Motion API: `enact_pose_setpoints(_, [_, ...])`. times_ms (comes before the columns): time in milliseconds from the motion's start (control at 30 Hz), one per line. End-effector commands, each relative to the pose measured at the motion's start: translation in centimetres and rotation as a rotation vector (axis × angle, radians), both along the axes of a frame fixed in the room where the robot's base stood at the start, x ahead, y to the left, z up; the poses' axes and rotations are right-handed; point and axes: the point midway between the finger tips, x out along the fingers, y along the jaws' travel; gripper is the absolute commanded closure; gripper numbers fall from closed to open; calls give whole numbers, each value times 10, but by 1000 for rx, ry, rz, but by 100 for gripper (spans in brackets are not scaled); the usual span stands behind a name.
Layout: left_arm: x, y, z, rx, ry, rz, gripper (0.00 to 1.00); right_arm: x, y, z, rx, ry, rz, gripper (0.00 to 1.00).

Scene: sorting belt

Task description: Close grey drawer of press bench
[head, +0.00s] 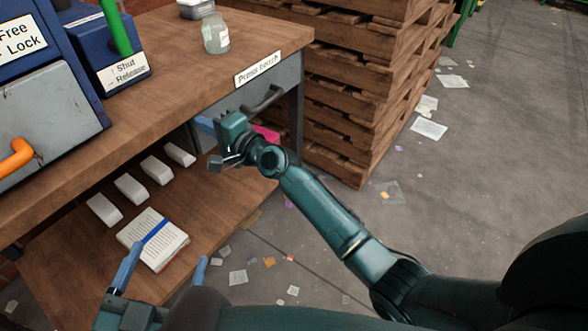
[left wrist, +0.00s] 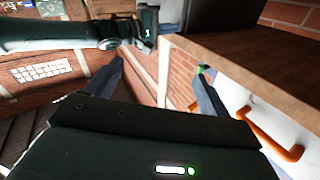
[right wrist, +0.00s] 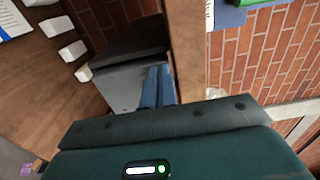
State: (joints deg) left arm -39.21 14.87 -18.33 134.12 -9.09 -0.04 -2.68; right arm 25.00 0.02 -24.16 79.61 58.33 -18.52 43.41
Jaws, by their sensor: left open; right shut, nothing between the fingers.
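The press bench (head: 150,70) has a wooden top with a "Press bench" label on its edge. Below the label is the grey drawer (head: 285,84) with a dark bar handle (head: 262,98). I cannot tell how far the drawer stands out. My right gripper (head: 204,123) is shut and empty, below the bench edge beside the drawer front, partly covering it. In the right wrist view its blue fingers (right wrist: 158,86) lie against or just over a grey panel; contact is unclear. My left gripper (head: 163,272) is open and empty, low in front of the lower shelf.
The lower shelf (head: 75,262) holds a book (head: 155,240) and several white blocks (head: 131,188). A jar (head: 215,33) and blue boxes stand on top. Stacked pallets (head: 345,100) stand close right of the bench. A pink item (head: 266,133) shows behind my right wrist. Floor at right is mostly open.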

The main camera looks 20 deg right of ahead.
Motion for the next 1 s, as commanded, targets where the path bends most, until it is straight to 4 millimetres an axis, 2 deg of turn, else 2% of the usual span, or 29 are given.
enact_pose_setpoints(433, [-3,-3,-5,-3,7,-7,19,4,3,5,4,-8,-4,100])
enact_pose_setpoints(633, [-2,-2,-3,0,18,-5,19,-1,-2,6,6,-7,-5,100])
enact_pose_setpoints(767, [-1,3,0,6,60,13,19,-17,-15,6,4,-6,-5,100])
enact_pose_setpoints(1000, [-1,7,-2,10,149,33,19,-62,-49,3,-1,-2,-3,100])
